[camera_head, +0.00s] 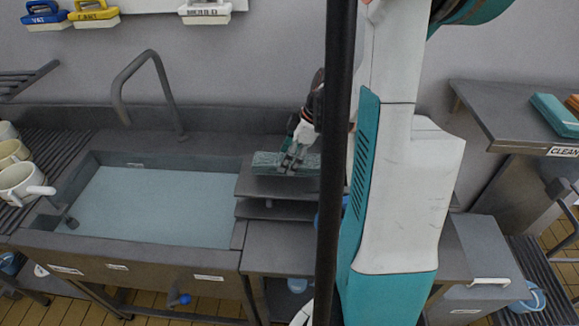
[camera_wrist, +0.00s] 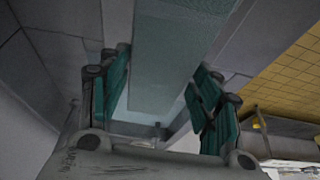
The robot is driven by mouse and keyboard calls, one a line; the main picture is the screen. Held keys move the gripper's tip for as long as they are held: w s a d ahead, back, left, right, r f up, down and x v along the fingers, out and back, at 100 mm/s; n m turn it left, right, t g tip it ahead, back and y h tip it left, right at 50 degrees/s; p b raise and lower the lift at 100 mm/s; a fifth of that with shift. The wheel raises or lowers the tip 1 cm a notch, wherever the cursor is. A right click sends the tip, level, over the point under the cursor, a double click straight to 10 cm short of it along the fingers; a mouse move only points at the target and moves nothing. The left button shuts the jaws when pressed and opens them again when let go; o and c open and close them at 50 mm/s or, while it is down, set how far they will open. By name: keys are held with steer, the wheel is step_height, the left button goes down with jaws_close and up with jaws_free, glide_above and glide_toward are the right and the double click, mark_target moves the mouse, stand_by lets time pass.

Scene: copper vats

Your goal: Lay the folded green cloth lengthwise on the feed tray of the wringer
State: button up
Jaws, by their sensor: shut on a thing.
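The folded green cloth (camera_head: 266,163) is a flat grey-green strip running left to right in the head view. It lies over, or just above, the grey feed tray (camera_head: 262,187) beside the sink; I cannot tell whether it touches. My gripper (camera_head: 293,159) comes down on the cloth from above and is shut on it. In the wrist view the cloth (camera_wrist: 172,45) stretches away between the teal fingers of my gripper (camera_wrist: 163,68). The black pole and my arm hide the tray's right side and any rollers of the wringer.
A sink (camera_head: 160,205) of pale blue liquid with a curved tap (camera_head: 150,85) lies left of the tray. Cream mugs (camera_head: 20,180) stand on the ribbed drainer at far left. A shelf (camera_head: 505,115) at right holds a folded teal cloth (camera_head: 555,115) above a CLEAN label.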

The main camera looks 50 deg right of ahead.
mark_target(292, 160)
steer(key=shift+f+b, duration=0.45)
steer(key=shift+f, duration=1.2)
steer(key=shift+f, duration=0.15)
steer(key=o, duration=1.2)
steer(key=p+v, duration=0.3)
steer(key=v, duration=0.9)
